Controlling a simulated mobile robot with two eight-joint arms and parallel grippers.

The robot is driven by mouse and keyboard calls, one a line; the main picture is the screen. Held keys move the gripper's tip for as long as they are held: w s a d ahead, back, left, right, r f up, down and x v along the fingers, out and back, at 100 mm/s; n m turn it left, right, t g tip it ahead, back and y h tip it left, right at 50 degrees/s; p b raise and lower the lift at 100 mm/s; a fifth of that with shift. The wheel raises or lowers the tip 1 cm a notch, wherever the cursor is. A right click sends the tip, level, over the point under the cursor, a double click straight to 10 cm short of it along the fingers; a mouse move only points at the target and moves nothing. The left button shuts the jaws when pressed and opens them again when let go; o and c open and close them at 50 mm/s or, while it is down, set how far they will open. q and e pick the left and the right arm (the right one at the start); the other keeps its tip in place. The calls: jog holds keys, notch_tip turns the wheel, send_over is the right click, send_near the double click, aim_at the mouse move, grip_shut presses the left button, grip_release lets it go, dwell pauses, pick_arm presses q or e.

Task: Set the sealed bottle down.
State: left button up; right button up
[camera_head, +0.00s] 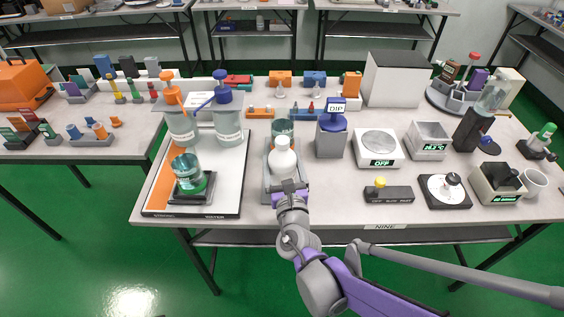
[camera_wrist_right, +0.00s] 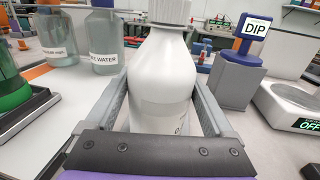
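A white bottle with a white cap (camera_head: 283,158) stands upright at the middle of the table. It fills the middle of the right wrist view (camera_wrist_right: 160,85), its top cut off by the frame. My right gripper (camera_head: 288,182) reaches in from the front, its fingers along both sides of the bottle and apparently touching it. A grey tray (camera_head: 267,190) lies around and below the bottle. I cannot tell whether the bottle's base touches the tray, as the gripper hides it. My left gripper is not in view.
A glass of greenish liquid (camera_head: 283,127) is just behind the bottle. Left are two pump bottles (camera_head: 229,125) and a green-filled beaker (camera_head: 186,170) on a white-and-orange board (camera_head: 215,202). Right are a grey DIP holder (camera_head: 331,143) and a scale reading OFF (camera_head: 377,145). Bare table lies right of the tray.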

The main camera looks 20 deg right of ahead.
jog(key=shift+o, duration=0.6)
jog(key=shift+r, duration=0.2)
jog(key=shift+s, duration=0.25)
jog(key=s+a+p, duration=0.1)
jog(key=s+p, duration=0.1)
jog(key=s, duration=0.9)
jog(key=shift+s+a, duration=0.2)
jog(key=shift+a, duration=0.05)
